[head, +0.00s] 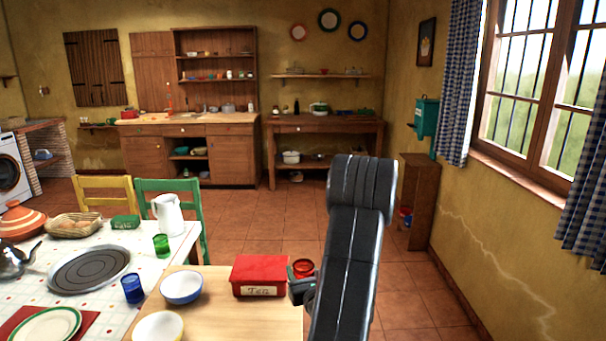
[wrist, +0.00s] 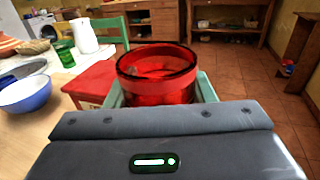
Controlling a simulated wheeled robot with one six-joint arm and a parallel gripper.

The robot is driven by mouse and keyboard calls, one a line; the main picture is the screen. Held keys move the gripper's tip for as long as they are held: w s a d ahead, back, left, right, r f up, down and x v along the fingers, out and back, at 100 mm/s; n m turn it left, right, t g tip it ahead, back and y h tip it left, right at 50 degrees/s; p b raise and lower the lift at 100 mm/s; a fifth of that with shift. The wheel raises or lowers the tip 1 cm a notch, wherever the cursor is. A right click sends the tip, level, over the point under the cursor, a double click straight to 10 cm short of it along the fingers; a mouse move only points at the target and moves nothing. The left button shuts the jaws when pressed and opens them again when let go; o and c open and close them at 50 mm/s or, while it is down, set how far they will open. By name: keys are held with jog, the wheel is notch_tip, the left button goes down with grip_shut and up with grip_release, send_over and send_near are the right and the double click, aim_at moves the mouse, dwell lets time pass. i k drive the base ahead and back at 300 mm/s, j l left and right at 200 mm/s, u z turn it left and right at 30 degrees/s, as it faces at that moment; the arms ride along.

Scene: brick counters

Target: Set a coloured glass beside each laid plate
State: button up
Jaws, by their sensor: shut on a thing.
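My gripper (head: 303,288) is shut on a red glass (head: 303,268), beside the red tin at the edge of the wooden board. In the wrist view the red glass (wrist: 157,75) stands upright between the jaws. A green glass (head: 161,245) stands on the table near the white jug; it also shows in the wrist view (wrist: 65,54). A blue glass (head: 132,288) stands near the round grey tray. A white plate with a green rim (head: 47,327) lies on a red mat (head: 84,319) at the lower left, partly cut off by the frame.
A red tin (head: 259,276) and two bowls (head: 182,287) (head: 158,327) are on the wooden board (head: 230,318). A white jug (head: 169,214), round grey tray (head: 90,269), basket (head: 74,225), kettle (head: 14,262) and striped pot (head: 19,221) crowd the table. Chairs (head: 172,186) stand behind.

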aim_at(161, 244)
jog(key=z, duration=0.25)
jog(key=j+z, duration=0.2)
jog(key=j, duration=0.2)
jog(key=k+j+z, duration=0.15)
jog(key=j, duration=0.25)
jog(key=k+j+z, duration=0.2)
jog(key=j, duration=0.2)
jog(key=j+z, duration=0.15)
jog(key=j, duration=0.25)
jog(key=k+j, duration=0.15)
jog(key=j, duration=0.25)
jog(key=k+j+z, duration=0.1)
jog(key=j, duration=0.25)
jog(key=k+j, duration=0.2)
jog(key=j, duration=0.15)
jog(key=k+j+z, duration=0.1)
jog(key=j, duration=0.3)
jog(key=k+j, duration=0.45)
jog(key=j, duration=0.2)
jog(key=k+j, duration=0.15)
jog(key=j, duration=0.25)
jog(key=k+j, duration=0.2)
jog(key=j, duration=0.2)
jog(key=k+j, duration=0.15)
jog(key=j, duration=0.3)
jog(key=k+j, duration=0.2)
jog(key=j, duration=0.2)
